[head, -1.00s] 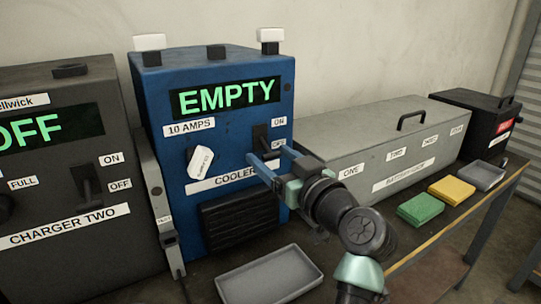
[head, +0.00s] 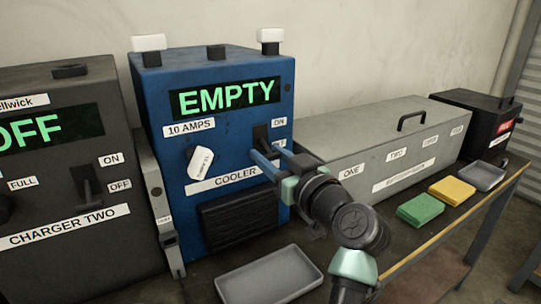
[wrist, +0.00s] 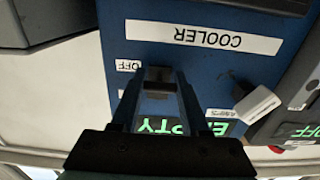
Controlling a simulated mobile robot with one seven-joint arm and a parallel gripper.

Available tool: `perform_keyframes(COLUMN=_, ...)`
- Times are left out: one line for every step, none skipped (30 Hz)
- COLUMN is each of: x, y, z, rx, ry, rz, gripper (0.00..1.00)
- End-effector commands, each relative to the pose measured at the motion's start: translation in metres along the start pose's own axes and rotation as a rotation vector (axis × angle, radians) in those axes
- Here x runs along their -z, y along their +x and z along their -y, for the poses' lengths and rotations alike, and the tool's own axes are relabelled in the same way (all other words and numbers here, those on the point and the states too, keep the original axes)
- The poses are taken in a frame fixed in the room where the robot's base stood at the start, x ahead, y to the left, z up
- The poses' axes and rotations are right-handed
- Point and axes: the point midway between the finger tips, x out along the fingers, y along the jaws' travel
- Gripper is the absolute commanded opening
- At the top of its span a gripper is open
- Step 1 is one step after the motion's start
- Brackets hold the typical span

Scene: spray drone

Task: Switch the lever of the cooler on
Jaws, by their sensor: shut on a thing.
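The cooler (head: 185,100) is a blue box with a green "EMPTY" display (head: 226,97). In the wrist view, the fingers (wrist: 158,78) are closed around the dark lever (wrist: 158,72), near the OFF label (wrist: 127,66). The lever's exact tilt is partly hidden.
A white knob (head: 200,161) is left of the lever. Charger Two (head: 60,170) stands left and a long grey case (head: 390,140) right. A grey tray (head: 270,275), green block (head: 420,208), yellow block (head: 452,190) and another tray (head: 484,176) lie on the bench.

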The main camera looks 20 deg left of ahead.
Motion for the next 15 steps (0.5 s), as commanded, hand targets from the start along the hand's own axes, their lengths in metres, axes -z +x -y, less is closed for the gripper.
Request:
perform_keyframes(x=0.001, y=0.0, z=0.0, rx=0.0, ry=0.0, rz=0.003, gripper=0.0)
perform_keyframes(x=0.002, y=0.0, z=0.0, rx=0.0, ry=0.0, rz=0.006, gripper=0.0)
perform_keyframes(x=0.003, y=-0.001, z=0.0, rx=0.0, ry=0.0, rz=0.012, gripper=0.0)
perform_keyframes(x=0.004, y=-0.001, z=0.0, rx=0.0, ry=0.0, rz=0.018, gripper=0.0)
perform_keyframes(x=0.004, y=-0.001, z=0.0, rx=0.0, ry=0.0, rz=0.025, gripper=0.0)
perform_keyframes(x=0.006, y=-0.001, z=0.0, rx=0.0, ry=-0.001, rz=0.038, gripper=0.0)
perform_keyframes(x=0.007, y=-0.001, z=0.0, rx=0.0, ry=-0.001, rz=0.049, gripper=0.0)
perform_keyframes(x=0.009, y=-0.001, z=0.0, rx=0.001, ry=-0.001, rz=0.062, gripper=0.0)
perform_keyframes(x=0.011, y=-0.002, z=0.0, rx=0.0, ry=0.0, rz=0.081, gripper=0.0)
perform_keyframes(x=0.012, y=-0.002, z=0.0, rx=-0.001, ry=-0.001, rz=0.098, gripper=0.0)
perform_keyframes(x=0.013, y=-0.003, z=0.0, rx=0.0, ry=-0.001, rz=0.116, gripper=0.0)
perform_keyframes(x=0.016, y=-0.003, z=-0.001, rx=-0.001, ry=-0.001, rz=0.143, gripper=0.0)
perform_keyframes(x=0.017, y=-0.003, z=0.0, rx=0.0, ry=0.0, rz=0.164, gripper=0.0)
perform_keyframes(x=0.019, y=-0.004, z=-0.001, rx=-0.001, ry=-0.001, rz=0.187, gripper=0.0)
perform_keyframes(x=0.021, y=-0.004, z=0.0, rx=0.001, ry=-0.001, rz=0.22, gripper=0.0)
